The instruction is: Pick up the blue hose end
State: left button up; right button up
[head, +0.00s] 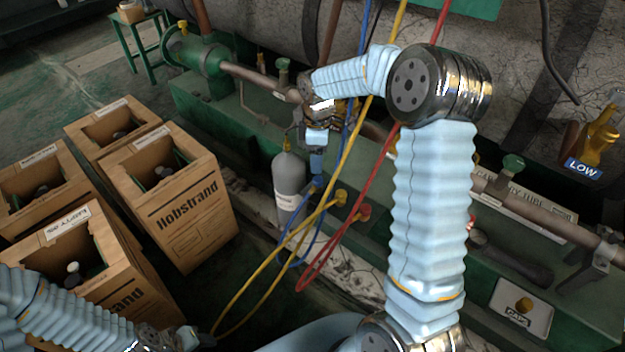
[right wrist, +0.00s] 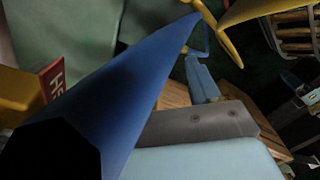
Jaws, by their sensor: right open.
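The blue hose (head: 350,130) hangs down in the head view beside the yellow and red hoses. A blue hose end (head: 317,162) shows just under my right gripper (head: 316,142). My right gripper points down and is open; whether the hose end is between its fingers is hard to tell. In the right wrist view a large dark blue hose (right wrist: 110,95) crosses close to the camera.
A grey cylinder (head: 288,185) stands behind the hoses. The yellow hose (head: 345,145) and red hose (head: 375,165) hang close by. Several cardboard boxes (head: 185,205) stand at the left. A green base with pipes (head: 240,120) runs behind.

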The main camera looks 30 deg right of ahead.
aim_at(318, 178)
jog(key=f, duration=0.9)
jog(key=shift+s+d+f, duration=0.1)
jog(key=shift+s, duration=0.1)
jog(key=c, duration=1.1)
